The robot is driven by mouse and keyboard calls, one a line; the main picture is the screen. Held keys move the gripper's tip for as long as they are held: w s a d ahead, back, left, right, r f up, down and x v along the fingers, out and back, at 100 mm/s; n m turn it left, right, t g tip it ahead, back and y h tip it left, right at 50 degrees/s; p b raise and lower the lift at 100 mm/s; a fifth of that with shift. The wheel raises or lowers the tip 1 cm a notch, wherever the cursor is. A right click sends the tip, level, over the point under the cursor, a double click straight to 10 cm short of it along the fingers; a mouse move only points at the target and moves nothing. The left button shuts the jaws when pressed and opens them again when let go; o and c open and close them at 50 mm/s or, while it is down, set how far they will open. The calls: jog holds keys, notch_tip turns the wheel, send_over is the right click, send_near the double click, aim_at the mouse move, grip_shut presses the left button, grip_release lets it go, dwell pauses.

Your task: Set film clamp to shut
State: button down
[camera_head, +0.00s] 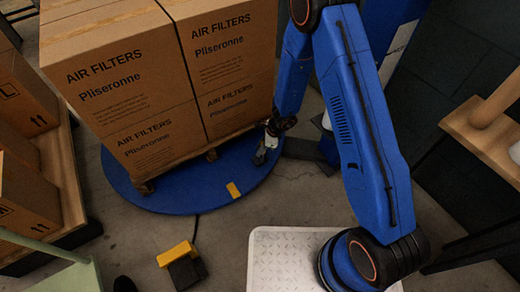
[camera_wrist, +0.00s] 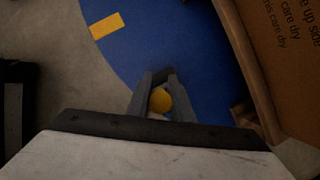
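A small round yellow knob (camera_wrist: 160,101) shows between my gripper's two grey fingers in the wrist view. I take it for the film clamp's knob; the rest of the clamp is hidden behind the fingers and gripper body. My gripper (camera_wrist: 160,78) points down over the blue turntable (camera_wrist: 205,70). The fingers stand apart, one on each side of the knob, and I cannot tell whether they press on it. In the head view my gripper (camera_head: 262,156) is low beside the right lower corner of the stacked boxes, over the turntable's edge (camera_head: 190,205). The clamp cannot be made out there.
Air filter boxes (camera_head: 140,85) stand stacked on a pallet on the turntable, close to my gripper. A yellow-and-black pedal (camera_head: 182,262) lies on the floor in front. More boxes (camera_head: 22,205) stand at left. A wooden stand (camera_head: 490,135) is at right.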

jog(key=shift+w+d+g+y, duration=0.3)
jog(key=shift+w+d+y, duration=0.2)
jog(key=shift+d+y, duration=0.15)
jog(key=shift+w+d+f+g+y, duration=0.1)
jog(key=shift+w+d+g+y, duration=0.35)
jog(key=shift+d+y, duration=0.25)
jog(key=c, duration=1.6)
grip_release()
jog(key=shift+o, duration=0.2)
notch_tip(320, 180, up, 10)
